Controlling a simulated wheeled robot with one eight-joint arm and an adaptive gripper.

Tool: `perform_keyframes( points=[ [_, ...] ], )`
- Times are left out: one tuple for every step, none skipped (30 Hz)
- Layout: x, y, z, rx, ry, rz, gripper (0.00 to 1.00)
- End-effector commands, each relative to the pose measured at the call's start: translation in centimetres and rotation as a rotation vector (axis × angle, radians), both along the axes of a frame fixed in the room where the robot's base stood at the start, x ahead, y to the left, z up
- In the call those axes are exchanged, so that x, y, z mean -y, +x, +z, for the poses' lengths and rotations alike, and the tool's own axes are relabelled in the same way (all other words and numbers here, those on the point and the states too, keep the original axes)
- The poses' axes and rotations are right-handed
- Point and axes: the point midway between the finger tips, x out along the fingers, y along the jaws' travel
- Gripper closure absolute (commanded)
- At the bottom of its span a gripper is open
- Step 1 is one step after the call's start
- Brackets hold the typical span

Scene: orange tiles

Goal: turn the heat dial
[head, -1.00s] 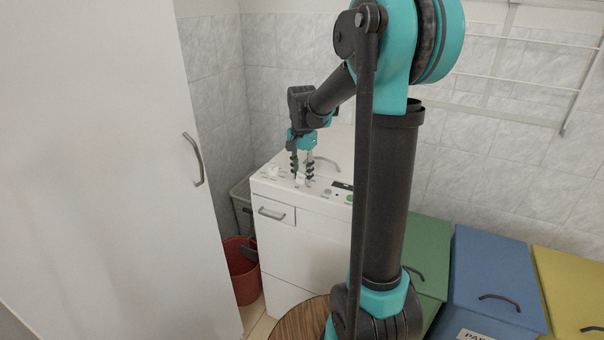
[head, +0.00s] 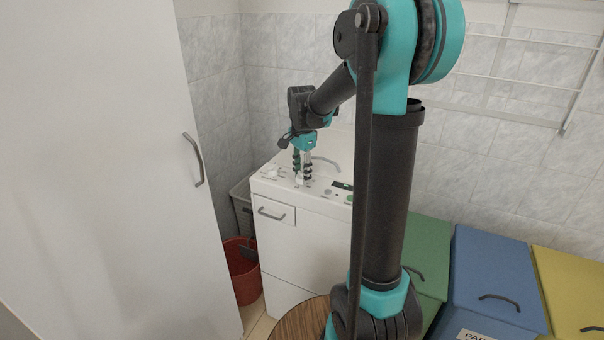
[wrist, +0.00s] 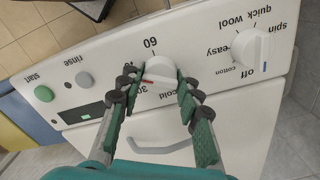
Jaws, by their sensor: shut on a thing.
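The heat dial (wrist: 161,68) is a round white knob on the white washing machine's panel. Marks 60, 30 and cold surround it, and its red pointer line lies near the 30. My gripper (wrist: 158,84) has its two dark ribbed fingers closed on opposite sides of the dial, with the knob between the tips. In the head view my gripper (head: 302,178) points down at the panel of the washing machine (head: 310,240); its fingers largely hide the dial there.
The programme dial (wrist: 250,47), marked off, cotton, easy, quick wool and spin, sits beside the heat dial. A green start button (wrist: 43,93), a grey rinse button (wrist: 83,79) and a dark display (wrist: 80,112) lie on the other side. A white door (head: 100,170) stands at left.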

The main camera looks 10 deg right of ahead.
Motion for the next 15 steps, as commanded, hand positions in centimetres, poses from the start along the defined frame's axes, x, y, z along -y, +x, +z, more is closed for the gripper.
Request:
perform_keyframes(
  points=[
    [0.00, 0.07, 0.04, 0.001, -0.001, 0.000, 0.95],
    [0.00, 0.07, 0.04, 0.001, -0.001, 0.000, 0.95],
    [0.00, 0.07, 0.04, 0.001, -0.001, 0.000, 0.95],
    [0.00, 0.07, 0.04, 0.001, -0.001, 0.001, 0.65],
    [0.00, 0.07, 0.03, 0.001, -0.001, 0.001, 0.61],
    [0.00, 0.07, 0.03, 0.001, -0.001, 0.001, 0.56],
    [0.01, 0.06, 0.03, 0.001, -0.001, 0.001, 0.52],
    [0.01, 0.06, 0.03, 0.001, 0.000, 0.001, 0.49],
    [0.01, 0.05, 0.02, 0.001, 0.000, 0.001, 0.45],
    [0.00, 0.04, 0.02, 0.001, 0.000, 0.001, 0.45],
    [0.01, 0.04, 0.02, 0.001, 0.000, 0.001, 0.45],
    [0.01, 0.04, 0.01, 0.001, 0.000, 0.001, 0.45],
    [0.01, 0.04, 0.01, 0.000, 0.000, 0.001, 0.45],
    [0.00, 0.02, 0.01, 0.000, 0.000, 0.001, 0.45],
    [0.00, 0.02, 0.01, 0.000, 0.000, 0.001, 0.45]
  ],
)
